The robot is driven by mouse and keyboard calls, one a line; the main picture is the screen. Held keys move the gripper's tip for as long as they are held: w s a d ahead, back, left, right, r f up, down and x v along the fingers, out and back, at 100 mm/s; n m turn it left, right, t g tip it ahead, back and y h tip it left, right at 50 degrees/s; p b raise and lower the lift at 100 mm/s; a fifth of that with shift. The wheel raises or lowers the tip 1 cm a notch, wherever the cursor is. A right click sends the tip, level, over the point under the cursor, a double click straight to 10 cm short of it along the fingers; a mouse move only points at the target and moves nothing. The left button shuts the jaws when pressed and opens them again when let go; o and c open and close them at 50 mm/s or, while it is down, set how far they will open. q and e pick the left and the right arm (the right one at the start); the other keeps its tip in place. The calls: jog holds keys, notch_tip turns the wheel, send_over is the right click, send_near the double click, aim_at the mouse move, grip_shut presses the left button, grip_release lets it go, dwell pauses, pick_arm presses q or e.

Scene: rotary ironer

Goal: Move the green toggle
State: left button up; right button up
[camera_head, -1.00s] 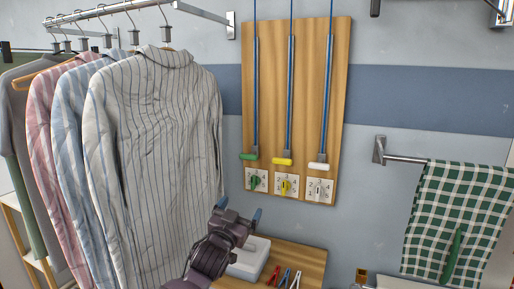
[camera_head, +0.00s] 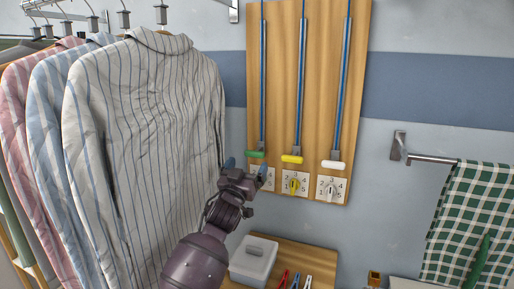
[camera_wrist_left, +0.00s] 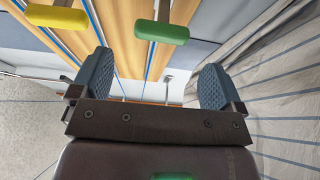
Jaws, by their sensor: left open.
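The green toggle (camera_head: 255,154) is a short rounded bar at the lower end of the leftmost blue cord on the wooden board (camera_head: 283,95). In the left wrist view the green toggle (camera_wrist_left: 162,32) lies beyond the fingertips, roughly in line with the gap between them. My left gripper (camera_head: 246,168) is open and empty, just below the toggle in the head view. In the left wrist view my left gripper (camera_wrist_left: 156,75) shows two spread blue fingers, apart from the toggle. The numbered plate below the green toggle is partly hidden by my gripper. My right gripper is out of view.
A yellow toggle (camera_head: 292,159) and a white toggle (camera_head: 333,164) hang to the right, above numbered plates. A striped shirt (camera_head: 145,130) hangs close on the left. A checked cloth (camera_head: 470,215) hangs at right.

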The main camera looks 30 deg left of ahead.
aim_at(253, 154)
pick_arm(q)
jog(key=x, duration=0.8)
jog(key=shift+f, duration=0.1)
jog(key=shift+w+a, duration=0.15)
jog(key=shift+w, duration=0.2)
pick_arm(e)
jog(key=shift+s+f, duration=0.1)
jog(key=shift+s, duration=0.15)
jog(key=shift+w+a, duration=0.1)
